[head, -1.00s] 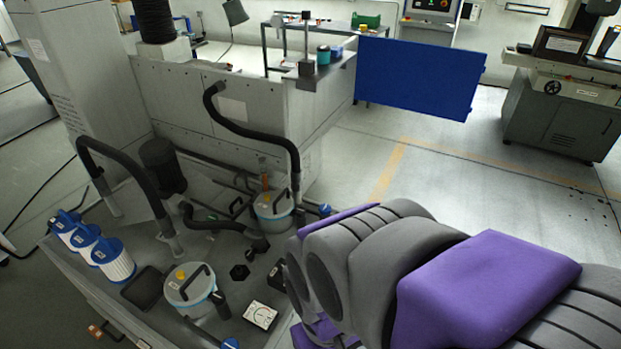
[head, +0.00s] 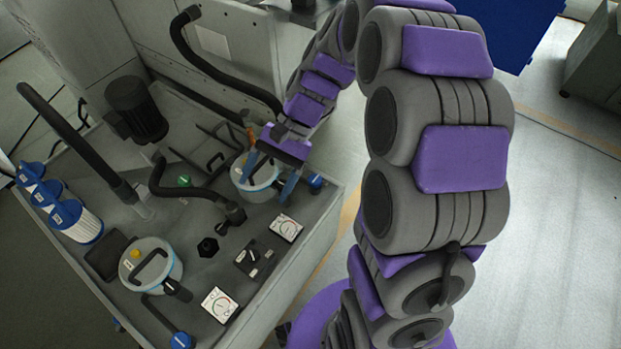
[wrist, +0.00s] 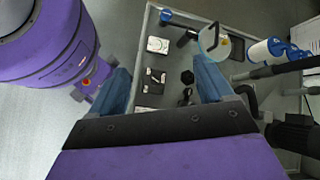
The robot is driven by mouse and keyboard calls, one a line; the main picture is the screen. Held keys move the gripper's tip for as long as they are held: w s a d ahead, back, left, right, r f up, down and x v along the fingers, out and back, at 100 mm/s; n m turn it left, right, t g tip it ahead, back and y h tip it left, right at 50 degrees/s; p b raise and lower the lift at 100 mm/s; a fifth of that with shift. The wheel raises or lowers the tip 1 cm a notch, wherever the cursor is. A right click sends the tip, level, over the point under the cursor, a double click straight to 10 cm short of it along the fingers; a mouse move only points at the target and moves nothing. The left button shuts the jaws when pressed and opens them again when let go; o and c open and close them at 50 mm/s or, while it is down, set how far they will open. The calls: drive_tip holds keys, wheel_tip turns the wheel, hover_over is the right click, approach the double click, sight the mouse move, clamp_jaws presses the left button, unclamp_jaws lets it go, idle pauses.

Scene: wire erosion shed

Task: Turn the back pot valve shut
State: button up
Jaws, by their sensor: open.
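The back pot (head: 259,182) is a pale round canister with a blue band, standing at the far right corner of the grey tank top. Its valve (head: 315,183), a blue knob on a short dark stem, sticks out to the pot's right, near the tank edge. My gripper (head: 267,184) points down over the back pot, its two blue fingers apart with nothing held. The valve is just right of the right finger, and I cannot tell whether they touch. In the wrist view my gripper (wrist: 160,65) is also open; I cannot make out the back valve there.
A similar front pot (head: 150,270) has its own blue valve (head: 182,340). White gauges (head: 219,304), a black hose (head: 200,192), a dark motor (head: 137,108) and white-and-blue filters (head: 75,220) crowd the tank top. Open floor (head: 560,220) lies to the right.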

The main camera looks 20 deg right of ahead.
drive_tip(key=w+d+f+m+t+y, duration=0.6)
drive_tip(key=w+d+f+m+y, duration=0.25)
drive_tip(key=w+d+f, duration=0.75)
drive_tip(key=d+f+m+t, duration=0.5)
drive_tip(key=d+f+m, duration=0.1)
drive_tip(key=d+f, duration=0.6)
drive_tip(key=m+t, duration=0.2)
drive_tip(key=m, duration=0.1)
approach(310, 178)
drive_tip(key=shift+h, duration=0.45)
drive_tip(key=b+x, duration=0.1)
drive_tip(key=x, duration=0.2)
drive_tip(key=b+x, duration=0.2)
drive_tip(key=x, duration=0.2)
drive_tip(key=shift+a, duration=0.4)
drive_tip(key=shift+w+a, duration=0.35)
drive_tip(key=shift+a, duration=0.1)
drive_tip(key=shift+w+a+r+b, duration=0.15)
drive_tip(key=shift+a+b, duration=0.15)
drive_tip(key=shift+a, duration=0.4)
drive_tip(key=shift+d, duration=0.3)
drive_tip(key=c, duration=0.6)
drive_tip(key=shift+a+t, duration=0.1)
drive_tip(key=shift+t, duration=0.2)
drive_tip(key=c, duration=0.4)
